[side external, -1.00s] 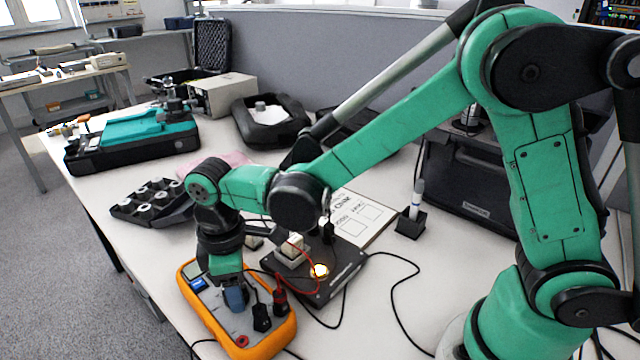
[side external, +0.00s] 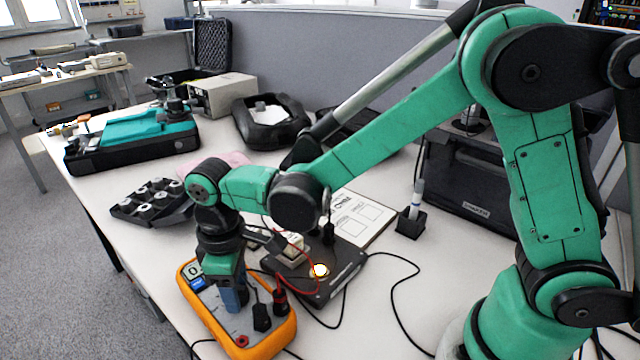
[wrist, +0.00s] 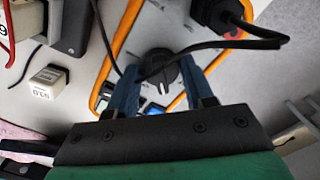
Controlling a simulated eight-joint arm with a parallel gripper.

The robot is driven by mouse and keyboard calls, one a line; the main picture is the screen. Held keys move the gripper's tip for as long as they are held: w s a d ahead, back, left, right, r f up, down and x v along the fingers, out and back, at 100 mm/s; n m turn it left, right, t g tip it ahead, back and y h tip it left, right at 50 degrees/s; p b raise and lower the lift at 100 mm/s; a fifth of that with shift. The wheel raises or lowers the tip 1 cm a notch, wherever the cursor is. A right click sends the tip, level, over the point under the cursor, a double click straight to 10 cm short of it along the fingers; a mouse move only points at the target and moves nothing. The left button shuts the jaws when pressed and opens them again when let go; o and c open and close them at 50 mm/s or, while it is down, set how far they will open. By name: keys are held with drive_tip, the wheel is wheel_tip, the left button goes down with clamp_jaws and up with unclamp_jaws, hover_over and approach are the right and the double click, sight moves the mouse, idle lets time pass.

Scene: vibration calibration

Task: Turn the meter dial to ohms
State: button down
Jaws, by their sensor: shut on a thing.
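The orange-cased meter (side external: 265,345) lies on the table, its orange edge also showing in the wrist view (wrist: 121,32). Its small display (side external: 192,270) shows what looks like a 0. The black round dial (wrist: 160,72) has a pale pointer mark; the printed settings around it are too small to read. My gripper (side external: 233,306) points down over the meter's face. In the wrist view its blue fingers (wrist: 158,66) stand on either side of the dial, shut on it. In the side view the fingers hide the dial.
A black cable crosses near the dial in the wrist view. A dark box with a lit lamp (side external: 320,270) and white blocks sits behind the meter.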

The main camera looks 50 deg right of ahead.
drive_tip(key=shift+c, duration=1.7)
unclamp_jaws()
drive_tip(key=shift+r, duration=0.15)
drive_tip(key=shift+r, duration=2.7)
